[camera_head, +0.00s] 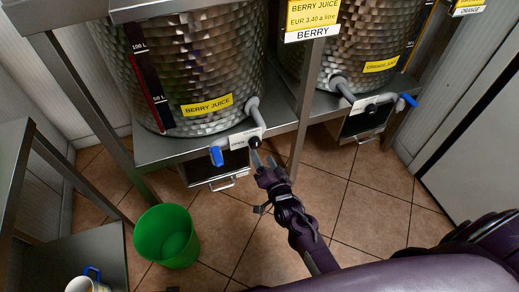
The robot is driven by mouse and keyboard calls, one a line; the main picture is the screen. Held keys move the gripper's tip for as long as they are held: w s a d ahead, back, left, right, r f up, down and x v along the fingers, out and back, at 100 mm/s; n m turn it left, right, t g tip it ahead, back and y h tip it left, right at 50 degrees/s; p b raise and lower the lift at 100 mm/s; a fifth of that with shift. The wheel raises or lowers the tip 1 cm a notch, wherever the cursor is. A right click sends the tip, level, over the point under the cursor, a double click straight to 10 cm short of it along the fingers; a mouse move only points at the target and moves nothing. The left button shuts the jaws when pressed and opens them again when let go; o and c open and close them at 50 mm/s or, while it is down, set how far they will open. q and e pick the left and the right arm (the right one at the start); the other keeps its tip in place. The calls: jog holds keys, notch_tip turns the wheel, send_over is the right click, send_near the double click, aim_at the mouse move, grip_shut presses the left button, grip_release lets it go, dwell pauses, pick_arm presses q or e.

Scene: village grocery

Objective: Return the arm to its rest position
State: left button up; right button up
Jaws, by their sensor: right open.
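My right arm comes in from the lower right, dark purple, and reaches up toward the berry juice tank's tap. My right gripper (264,160) is open with nothing between its fingers. Its fingertips are just below and right of the tap (241,139) of the berry juice tank; I cannot tell whether they touch anything. My left gripper is not in view.
The berry juice tank (192,62) and orange juice tank (352,62) stand on a metal rack with upright posts. A green bin (166,236) stands on the tiled floor. A mug (87,281) is on a low shelf (78,250) at lower left. Floor right of my arm is clear.

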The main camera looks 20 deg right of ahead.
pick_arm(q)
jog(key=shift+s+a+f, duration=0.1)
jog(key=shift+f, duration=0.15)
pick_arm(e)
jog(key=shift+s, duration=0.8)
jog(key=s+f+n+g, duration=0.9)
jog(key=s+f+g, duration=0.3)
jog(key=s+f, duration=0.8)
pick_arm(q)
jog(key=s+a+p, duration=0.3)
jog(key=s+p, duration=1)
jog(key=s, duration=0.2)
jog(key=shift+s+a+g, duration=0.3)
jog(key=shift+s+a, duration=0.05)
pick_arm(e)
jog(key=s+d+f+n+g, duration=0.1)
jog(key=s+d+g, duration=0.1)
jog(key=s, duration=0.9)
jog(key=s+d+f+n+g, duration=0.1)
jog(key=s+d+f+g, duration=0.1)
jog(key=s, duration=0.9)
jog(key=shift+d+f+h, duration=0.25)
jog(key=shift+d+h, duration=0.05)
jog(key=shift+d, duration=0.3)
